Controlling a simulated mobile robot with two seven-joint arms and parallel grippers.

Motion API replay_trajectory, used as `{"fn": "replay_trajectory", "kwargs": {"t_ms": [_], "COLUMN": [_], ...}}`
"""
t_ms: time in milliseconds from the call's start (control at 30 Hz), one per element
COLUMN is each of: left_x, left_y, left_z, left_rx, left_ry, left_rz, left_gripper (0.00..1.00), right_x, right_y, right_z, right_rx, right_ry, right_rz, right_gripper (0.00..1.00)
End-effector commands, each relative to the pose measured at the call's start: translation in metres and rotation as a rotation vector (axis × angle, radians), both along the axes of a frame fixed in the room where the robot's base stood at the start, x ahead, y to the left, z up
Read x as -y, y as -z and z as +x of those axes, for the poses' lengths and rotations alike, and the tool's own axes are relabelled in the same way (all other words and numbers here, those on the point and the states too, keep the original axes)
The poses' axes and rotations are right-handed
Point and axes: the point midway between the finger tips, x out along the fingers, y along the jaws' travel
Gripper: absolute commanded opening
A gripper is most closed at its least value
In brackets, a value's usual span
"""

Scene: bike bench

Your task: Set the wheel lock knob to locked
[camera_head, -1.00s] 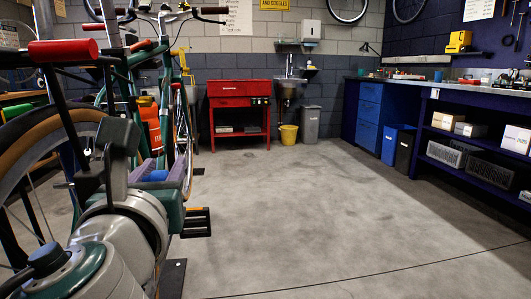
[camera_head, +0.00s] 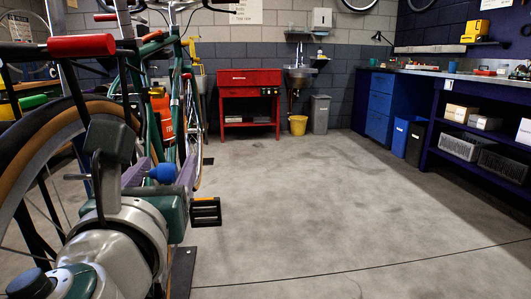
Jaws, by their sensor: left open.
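A round blue knob (camera_head: 163,172) shows at left of centre, low on the bike side; I take it for the wheel lock knob. My left gripper (camera_head: 160,177) has purple fingers on a green and grey wrist and comes in from the lower left. Its fingers are open, one on each side of the blue knob in the picture. I cannot tell whether they touch it. The knob's lower part is hidden behind my wrist, and no lock marking can be read. My right gripper is not in view.
A green bicycle (camera_head: 128,85) stands at the left, its black pedal (camera_head: 205,212) just right of my wrist. A wheel (camera_head: 50,135) and a red-handled lever (camera_head: 80,45) are close at the left. A red cabinet (camera_head: 249,82) stands behind. The middle floor is clear.

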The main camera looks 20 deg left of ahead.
Motion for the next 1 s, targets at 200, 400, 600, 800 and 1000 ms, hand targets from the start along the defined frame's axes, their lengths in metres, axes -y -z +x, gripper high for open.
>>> {"fn": "replay_trajectory", "kwargs": {"t_ms": [200, 400, 600, 800, 1000], "left_x": [0.025, 0.037, 0.039, 0.038, 0.052], "left_y": [0.001, 0.000, 0.000, 0.000, 0.003], "left_z": [-0.041, -0.061, -0.064, -0.062, -0.049], "left_rx": [-0.005, -0.003, 0.000, 0.007, 0.177], "left_ry": [0.000, 0.001, -0.001, -0.001, -0.032], "left_rz": [-0.003, -0.002, 0.000, -0.011, -0.257], "left_gripper": [0.62, 0.62, 0.62, 0.52, 0.30], "right_x": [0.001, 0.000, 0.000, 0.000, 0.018], "right_y": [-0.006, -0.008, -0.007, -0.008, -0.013], "right_z": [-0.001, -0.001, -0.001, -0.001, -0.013], "right_rx": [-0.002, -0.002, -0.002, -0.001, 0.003], "right_ry": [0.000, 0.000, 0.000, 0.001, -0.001], "right_rz": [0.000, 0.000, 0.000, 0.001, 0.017], "right_gripper": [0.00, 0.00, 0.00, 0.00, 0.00]}}
